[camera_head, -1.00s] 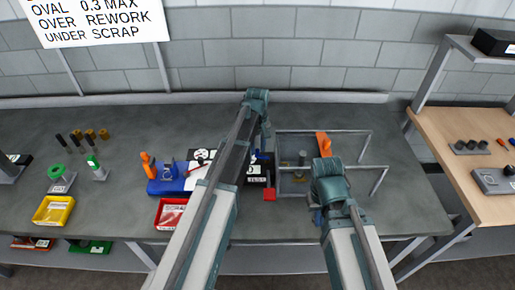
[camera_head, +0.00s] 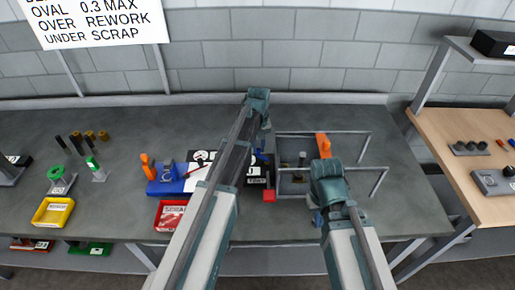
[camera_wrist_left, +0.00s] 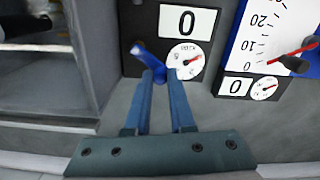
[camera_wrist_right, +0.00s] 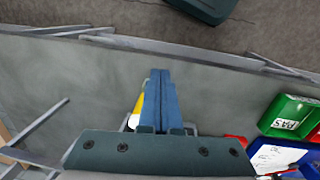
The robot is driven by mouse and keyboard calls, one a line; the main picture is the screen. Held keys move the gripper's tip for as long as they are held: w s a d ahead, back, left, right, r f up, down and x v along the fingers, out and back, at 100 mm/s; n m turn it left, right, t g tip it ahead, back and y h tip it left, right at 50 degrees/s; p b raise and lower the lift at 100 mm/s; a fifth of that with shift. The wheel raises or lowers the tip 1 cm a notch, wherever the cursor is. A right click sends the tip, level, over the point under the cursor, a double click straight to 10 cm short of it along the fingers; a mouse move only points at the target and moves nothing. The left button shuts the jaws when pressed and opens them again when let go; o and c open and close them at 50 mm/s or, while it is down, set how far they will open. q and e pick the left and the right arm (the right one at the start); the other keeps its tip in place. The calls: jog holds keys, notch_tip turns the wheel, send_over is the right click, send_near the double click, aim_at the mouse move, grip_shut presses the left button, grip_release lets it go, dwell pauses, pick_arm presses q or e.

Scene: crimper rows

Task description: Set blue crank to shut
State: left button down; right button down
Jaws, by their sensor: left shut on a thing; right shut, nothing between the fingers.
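The blue crank (camera_wrist_left: 148,60) sticks out from a dark panel with a "0" plate (camera_wrist_left: 187,22) and a small round dial (camera_wrist_left: 186,60) beside it. My left gripper (camera_wrist_left: 160,78) is shut on the crank; its fingertips are at the crank's lower end. In the head view my left gripper (camera_head: 263,153) is at the dark box, and my left arm hides part of it. My right gripper (camera_wrist_right: 160,75) is shut and empty above the grey bench. In the head view it hangs at the bench front, right of the left arm.
A grey wire frame (camera_head: 345,132) with an orange handle (camera_head: 323,145) stands right of the box. Red (camera_head: 169,222) and yellow (camera_head: 53,212) bins sit at the left front.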

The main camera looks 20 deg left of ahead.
pick_arm(q)
jog(key=m, duration=0.2)
jog(key=w+m, duration=0.1)
jog(key=d+m, duration=0.1)
jog(key=m, duration=0.1)
jog(key=shift+w+d+m, duration=0.1)
jog(key=shift+w+m, duration=0.2)
jog(key=shift+w, duration=0.05)
jog(key=shift+w+d+m, duration=0.15)
jog(key=shift+d+m, duration=0.1)
jog(key=shift+m, duration=0.6)
jog(key=shift+w+d+m, duration=0.1)
jog(key=shift+d+m, duration=0.15)
jog(key=shift+m, duration=0.55)
jog(key=shift+w+d+m, duration=0.15)
jog(key=shift+d+m, duration=0.1)
jog(key=shift+m, duration=0.6)
jog(key=c, duration=0.8)
grip_release()
jog(key=shift+o, duration=0.2)
